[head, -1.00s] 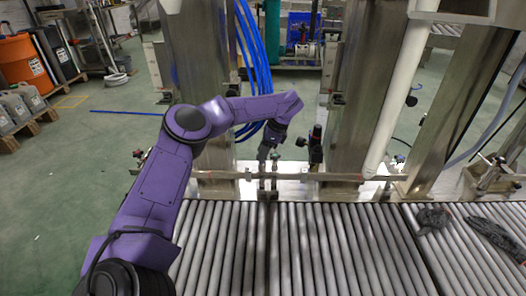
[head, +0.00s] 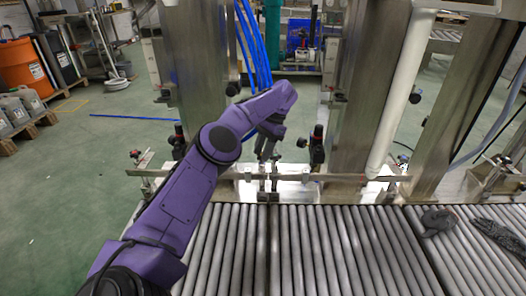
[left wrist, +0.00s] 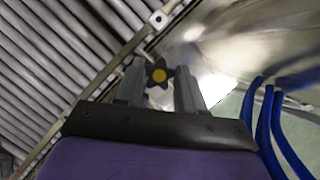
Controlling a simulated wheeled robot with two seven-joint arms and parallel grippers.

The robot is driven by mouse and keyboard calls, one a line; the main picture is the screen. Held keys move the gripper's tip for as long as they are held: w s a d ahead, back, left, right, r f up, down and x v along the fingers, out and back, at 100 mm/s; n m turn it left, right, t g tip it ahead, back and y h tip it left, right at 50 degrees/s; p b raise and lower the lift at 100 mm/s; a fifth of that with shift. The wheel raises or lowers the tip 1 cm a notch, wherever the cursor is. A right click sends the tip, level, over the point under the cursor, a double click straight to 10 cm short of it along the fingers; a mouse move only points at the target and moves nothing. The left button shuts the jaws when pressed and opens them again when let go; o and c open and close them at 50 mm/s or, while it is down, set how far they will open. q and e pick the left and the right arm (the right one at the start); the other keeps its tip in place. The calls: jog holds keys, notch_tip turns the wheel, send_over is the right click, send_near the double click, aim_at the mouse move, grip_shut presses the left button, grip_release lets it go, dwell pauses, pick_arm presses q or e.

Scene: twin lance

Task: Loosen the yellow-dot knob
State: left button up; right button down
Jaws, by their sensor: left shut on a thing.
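The yellow-dot knob (left wrist: 159,75) is dark, with several lobes and a yellow dot in its middle. It shows between the fingers of my left gripper (left wrist: 159,88) in the left wrist view. The gripper is shut on it, one finger on each side. In the head view my left gripper (head: 267,157) points down at the metal rail, just behind the rollers. The knob cannot be made out there. My right gripper is not in view.
A roller conveyor (head: 330,250) fills the front. A black fitting (head: 317,148) stands right of the gripper and another (head: 178,141) to the left. Blue hoses (head: 254,50) hang behind the arm. Dark crumpled things (head: 440,219) lie on the rollers at right.

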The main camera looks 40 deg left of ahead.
aim_at(258, 156)
pick_arm(q)
jog(key=shift+n, duration=0.4)
jog(key=o, duration=1)
jog(key=shift+o, duration=0.2)
jog(key=shift+r, duration=0.1)
notch_tip(258, 156, up, 3)
jog(key=shift+f+p, duration=0.1)
jog(key=shift+p, duration=0.7)
jog(key=shift+s+d+r+b, duration=0.45)
jog(key=shift+r+b, duration=0.2)
jog(key=shift+b, duration=0.4)
jog(key=s+d+r+b, duration=0.1)
jog(key=s+d+r, duration=0.7)
jog(key=s, duration=0.2)
jog(key=shift+r, duration=0.35)
